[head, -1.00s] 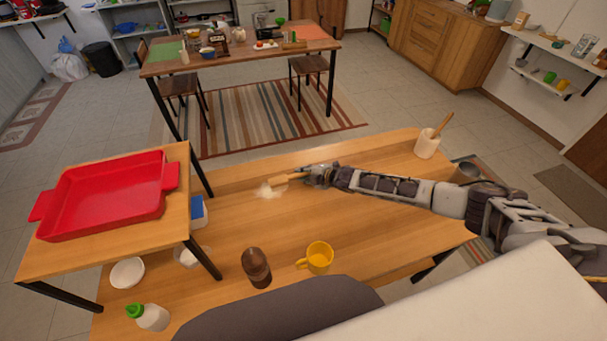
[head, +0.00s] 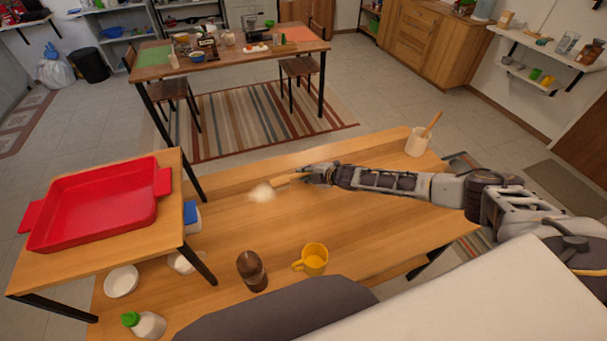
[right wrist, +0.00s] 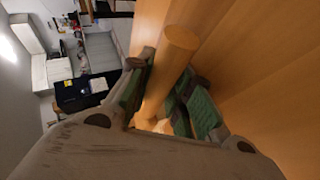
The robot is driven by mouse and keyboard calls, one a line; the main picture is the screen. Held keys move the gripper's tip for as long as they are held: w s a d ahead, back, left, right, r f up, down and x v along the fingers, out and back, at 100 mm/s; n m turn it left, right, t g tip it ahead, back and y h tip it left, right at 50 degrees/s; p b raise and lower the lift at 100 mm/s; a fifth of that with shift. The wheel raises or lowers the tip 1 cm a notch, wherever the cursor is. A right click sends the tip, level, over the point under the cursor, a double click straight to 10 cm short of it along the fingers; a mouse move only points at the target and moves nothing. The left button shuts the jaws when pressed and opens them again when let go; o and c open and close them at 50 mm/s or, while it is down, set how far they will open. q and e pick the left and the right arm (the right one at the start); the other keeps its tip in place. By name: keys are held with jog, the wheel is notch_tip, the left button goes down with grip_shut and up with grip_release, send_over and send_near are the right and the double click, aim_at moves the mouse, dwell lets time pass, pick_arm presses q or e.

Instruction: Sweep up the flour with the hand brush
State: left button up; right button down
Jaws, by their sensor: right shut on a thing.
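The flour is a small pale heap (head: 262,192) on the wooden table (head: 330,220), left of my right gripper. The hand brush (head: 286,180) has a light wooden handle and points left from my right gripper (head: 312,176) to the edge of the flour. I cannot tell its bristles from the flour. In the right wrist view the gripper's green-padded fingers (right wrist: 165,98) are shut around a round wooden handle (right wrist: 172,70). My left gripper is not in view.
A yellow mug (head: 314,260) and a brown shaker (head: 251,270) stand near the front edge. A red tray (head: 95,212) sits on a raised stand at left. A white pot (head: 417,142) with a wooden utensil is at the back right. The table's middle is clear.

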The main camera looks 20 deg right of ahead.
aim_at(299, 174)
jog(key=shift+w+d, duration=0.1)
jog(key=shift+d, duration=0.05)
jog(key=shift+w, duration=0.55)
jog(key=shift+a, duration=1.95)
jog(key=shift+a, duration=1.8)
jog(key=shift+r, duration=0.1)
